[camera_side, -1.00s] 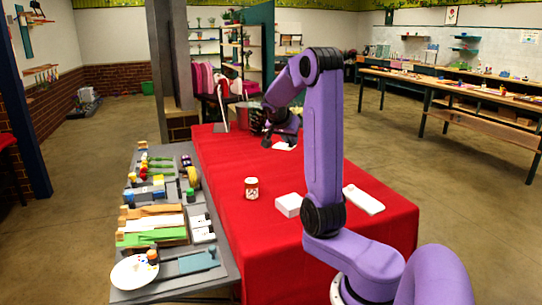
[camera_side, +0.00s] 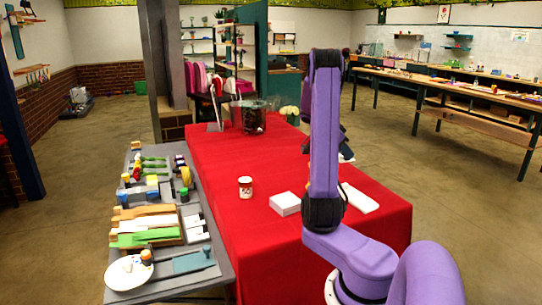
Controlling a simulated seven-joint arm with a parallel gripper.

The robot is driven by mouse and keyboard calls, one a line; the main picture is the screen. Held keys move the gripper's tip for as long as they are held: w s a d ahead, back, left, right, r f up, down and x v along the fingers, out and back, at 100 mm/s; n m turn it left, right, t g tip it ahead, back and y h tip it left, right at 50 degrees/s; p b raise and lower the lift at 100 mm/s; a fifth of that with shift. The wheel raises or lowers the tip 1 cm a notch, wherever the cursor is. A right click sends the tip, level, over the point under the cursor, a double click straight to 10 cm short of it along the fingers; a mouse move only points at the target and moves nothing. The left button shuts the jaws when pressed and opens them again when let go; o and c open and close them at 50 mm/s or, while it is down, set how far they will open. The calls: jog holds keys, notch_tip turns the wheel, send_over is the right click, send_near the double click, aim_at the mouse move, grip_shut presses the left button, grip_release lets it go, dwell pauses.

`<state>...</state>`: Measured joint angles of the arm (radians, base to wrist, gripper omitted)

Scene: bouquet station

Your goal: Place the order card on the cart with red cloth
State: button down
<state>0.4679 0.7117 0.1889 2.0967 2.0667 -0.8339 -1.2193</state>
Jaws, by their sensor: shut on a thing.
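A long cart with a red cloth (camera_side: 270,247) runs through the middle of the side view. My gripper (camera_side: 344,147) is at the cart's right side, mostly hidden behind my purple arm; only dark parts of it show. It is shut on a small white piece, seemingly the order card (camera_side: 347,158), whose edge shows just below it. The card appears beyond or over the cloth's right edge; its height above the floor or cloth cannot be told. The fingertips are hidden.
On the red cloth are a jar (camera_side: 245,187), a white box (camera_side: 285,203), a flat white slab (camera_side: 359,199) and a dark pot (camera_side: 252,117). White flowers (camera_side: 290,112) show at the far end. A grey table (camera_side: 225,268) with several tools stands left. The middle cloth is clear.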

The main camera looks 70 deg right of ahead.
jog(key=w+d+f, duration=0.1)
jog(key=d+f, duration=0.2)
jog(key=d, duration=0.1)
jog(key=w+d+f, duration=0.1)
jog(key=d+f, duration=0.2)
jog(key=d, duration=0.1)
jog(key=w+d+f, duration=0.2)
jog(key=d+f, duration=0.1)
jog(key=d, duration=0.1)
jog(key=shift+d+f, duration=0.2)
jog(key=shift+d, duration=0.1)
jog(key=shift+w+d+f, duration=0.1)
jog(key=shift+d+f, duration=0.15)
jog(key=shift+f, duration=0.15)
jog(key=shift+d+f, duration=0.1)
jog(key=shift+f, duration=1.45)
jog(key=shift+f, duration=0.15)
jog(key=c, duration=1.1)
grip_release()
